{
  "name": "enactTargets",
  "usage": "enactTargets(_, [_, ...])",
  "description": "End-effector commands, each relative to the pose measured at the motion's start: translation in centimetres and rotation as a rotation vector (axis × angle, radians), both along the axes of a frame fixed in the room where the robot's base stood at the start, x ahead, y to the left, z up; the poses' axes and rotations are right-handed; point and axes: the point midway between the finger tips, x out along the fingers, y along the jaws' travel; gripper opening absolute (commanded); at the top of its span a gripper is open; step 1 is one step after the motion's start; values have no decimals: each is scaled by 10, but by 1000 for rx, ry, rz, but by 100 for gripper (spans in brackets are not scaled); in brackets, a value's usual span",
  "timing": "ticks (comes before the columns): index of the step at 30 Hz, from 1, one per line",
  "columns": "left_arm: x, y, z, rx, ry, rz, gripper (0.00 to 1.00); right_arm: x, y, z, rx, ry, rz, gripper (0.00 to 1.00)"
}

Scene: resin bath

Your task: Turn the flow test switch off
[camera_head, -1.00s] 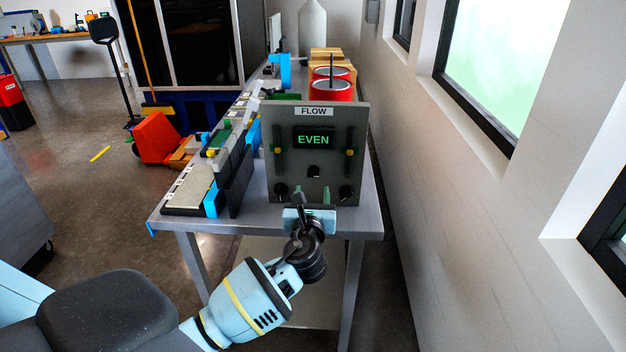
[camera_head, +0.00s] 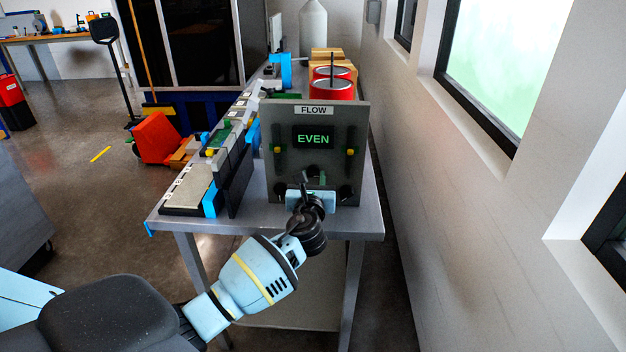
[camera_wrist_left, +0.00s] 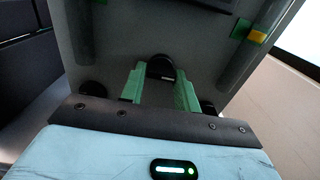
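The grey FLOW panel (camera_head: 352,125) stands upright at the near end of the bench, and its display (camera_head: 313,139) reads EVEN in green. A black round switch (camera_head: 314,170) sits low in the panel's middle; I cannot read a label on it. My left gripper (camera_head: 313,179) is in front of this switch, with its body hiding part of the panel's lower edge. In the left wrist view, its two green fingers (camera_wrist_left: 160,84) are apart, and the black switch (camera_wrist_left: 160,67) shows between their tips. I cannot tell whether they touch it. My right gripper is out of view.
Black knobs (camera_head: 346,192) sit at the panel's lower corners, and sliders with yellow handles (camera_head: 350,151) flank the display. Red cans (camera_head: 331,88) stand behind the panel. A row of trays (camera_head: 190,187) lies left on the bench (camera_head: 250,222). A wall with windows is on the right.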

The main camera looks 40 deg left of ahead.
Motion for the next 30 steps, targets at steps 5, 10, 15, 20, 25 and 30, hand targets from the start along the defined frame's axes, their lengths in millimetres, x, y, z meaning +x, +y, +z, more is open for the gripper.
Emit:
enactTargets(5, [0, 0, 0, 0, 0, 0, 8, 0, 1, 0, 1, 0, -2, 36])
enactTargets(10, [0, 0, 0, -5, -3, 0, 6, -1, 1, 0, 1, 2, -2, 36])
enactTargets(15, [0, 0, 0, -40, -23, 0, 6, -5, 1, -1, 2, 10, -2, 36])
enactTargets(20, [0, -1, 0, -114, -69, 1, 6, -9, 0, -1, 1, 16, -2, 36])
enactTargets(25, [1, -2, 0, -233, -140, 0, 6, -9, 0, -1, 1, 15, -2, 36])
enactTargets(30, [1, -2, -1, -370, -225, 1, 6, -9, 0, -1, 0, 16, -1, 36])
